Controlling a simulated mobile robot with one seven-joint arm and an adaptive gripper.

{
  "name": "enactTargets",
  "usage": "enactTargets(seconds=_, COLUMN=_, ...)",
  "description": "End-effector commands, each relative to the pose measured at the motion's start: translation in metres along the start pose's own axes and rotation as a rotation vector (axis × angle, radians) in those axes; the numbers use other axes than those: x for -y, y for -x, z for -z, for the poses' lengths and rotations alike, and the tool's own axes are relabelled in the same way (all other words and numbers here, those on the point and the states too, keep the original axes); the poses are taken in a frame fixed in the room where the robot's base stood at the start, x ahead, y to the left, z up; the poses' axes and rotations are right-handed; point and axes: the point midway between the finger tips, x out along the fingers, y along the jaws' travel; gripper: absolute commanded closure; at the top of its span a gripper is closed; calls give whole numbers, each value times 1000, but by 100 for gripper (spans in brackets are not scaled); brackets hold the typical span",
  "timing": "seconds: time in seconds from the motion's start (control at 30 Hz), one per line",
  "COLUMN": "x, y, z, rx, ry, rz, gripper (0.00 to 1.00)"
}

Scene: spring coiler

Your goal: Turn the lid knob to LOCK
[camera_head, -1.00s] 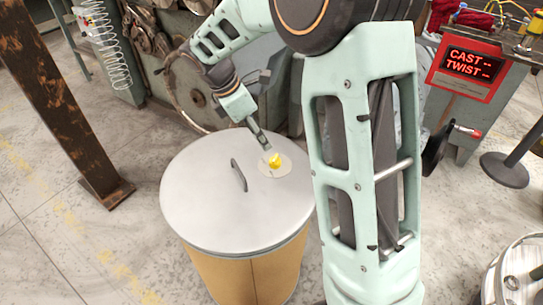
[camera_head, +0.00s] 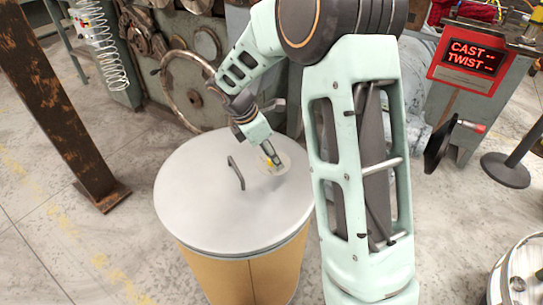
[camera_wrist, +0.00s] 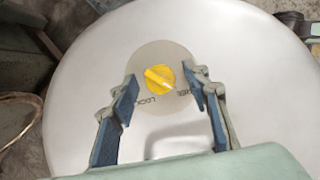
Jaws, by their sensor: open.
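The yellow lid knob (camera_wrist: 160,78) sits on a round pale label plate (camera_wrist: 150,62) on the grey drum lid (camera_wrist: 245,60). In the wrist view, LOCK is printed below and left of the knob, and a partly covered word is at its right. The knob's bar is tilted, running from upper left to lower right. My gripper (camera_wrist: 160,98) is open, with its blue-padded fingers to either side of the knob and apart from it. In the head view my gripper (camera_head: 273,160) is over the knob (camera_head: 269,162) and hides most of it.
The drum body (camera_head: 235,275) is tan. A rusty post (camera_head: 60,110) stands at left.

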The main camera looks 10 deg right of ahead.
Motion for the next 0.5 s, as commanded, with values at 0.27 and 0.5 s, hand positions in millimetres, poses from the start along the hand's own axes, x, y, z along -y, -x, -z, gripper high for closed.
enactTargets(seconds=0.27, x=0, y=0, z=0, rx=0, ry=0, rz=0, gripper=69)
enactTargets(seconds=0.5, x=0, y=0, z=0, rx=0, ry=0, rz=0, gripper=95)
